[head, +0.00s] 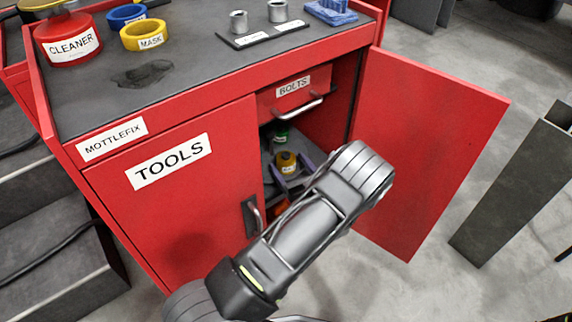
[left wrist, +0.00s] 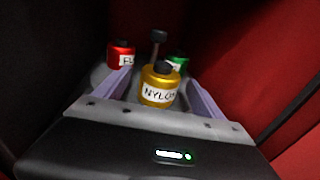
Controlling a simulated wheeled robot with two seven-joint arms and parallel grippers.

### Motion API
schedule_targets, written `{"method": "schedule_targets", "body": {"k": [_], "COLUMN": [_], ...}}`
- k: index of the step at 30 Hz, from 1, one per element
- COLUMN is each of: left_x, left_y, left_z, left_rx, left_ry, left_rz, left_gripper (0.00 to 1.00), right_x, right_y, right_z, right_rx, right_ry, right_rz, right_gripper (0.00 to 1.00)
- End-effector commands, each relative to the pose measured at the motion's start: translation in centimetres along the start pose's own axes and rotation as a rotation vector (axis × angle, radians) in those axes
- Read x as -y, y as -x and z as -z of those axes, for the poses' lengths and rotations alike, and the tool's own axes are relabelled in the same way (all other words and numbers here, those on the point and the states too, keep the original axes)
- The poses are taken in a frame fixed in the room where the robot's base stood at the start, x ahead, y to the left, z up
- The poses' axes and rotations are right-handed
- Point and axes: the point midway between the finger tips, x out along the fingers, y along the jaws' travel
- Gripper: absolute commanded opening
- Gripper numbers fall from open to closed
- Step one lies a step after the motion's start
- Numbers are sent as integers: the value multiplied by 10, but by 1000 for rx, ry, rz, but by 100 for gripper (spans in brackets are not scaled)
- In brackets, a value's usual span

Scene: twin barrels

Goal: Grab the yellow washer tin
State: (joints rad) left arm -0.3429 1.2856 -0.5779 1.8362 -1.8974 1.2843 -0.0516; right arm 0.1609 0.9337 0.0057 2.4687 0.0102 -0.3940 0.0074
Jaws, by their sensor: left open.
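The yellow washer tin (left wrist: 160,88) has a dark knob on top and a white label reading "NYLO…" in the left wrist view. In the head view the yellow tin (head: 287,162) stands upright on a shelf inside the red cabinet's open right compartment. My left gripper (left wrist: 159,76) is open, with its two purple-grey fingers on either side of the tin. A gap shows between the tin and each finger. In the head view my left gripper (head: 289,174) reaches into the compartment, partly hidden by my arm. My right gripper is not in view.
A red tin (left wrist: 121,54) and a green tin (left wrist: 179,60) stand behind the yellow one, with a dark upright post (left wrist: 157,42) between them. The BOLTS drawer (head: 294,90) is above the shelf. The open cabinet door (head: 430,140) stands to the right.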

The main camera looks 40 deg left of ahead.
Motion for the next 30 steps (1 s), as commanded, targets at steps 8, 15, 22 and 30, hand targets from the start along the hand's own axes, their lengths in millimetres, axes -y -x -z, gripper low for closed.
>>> {"method": "schedule_targets", "body": {"k": [8,15,22,30], "left_x": [0,0,0,0], "left_y": [-27,-27,-26,-26], "left_z": [1,0,0,0], "left_rx": [0,1,1,1], "left_ry": [0,-1,-1,-1], "left_rz": [0,0,0,0], "left_gripper": [79,79,79,64], "right_x": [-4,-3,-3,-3], "right_y": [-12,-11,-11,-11], "right_z": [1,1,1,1], "right_rx": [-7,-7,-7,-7], "right_ry": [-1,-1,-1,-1], "right_rz": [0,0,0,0], "right_gripper": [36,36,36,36]}}
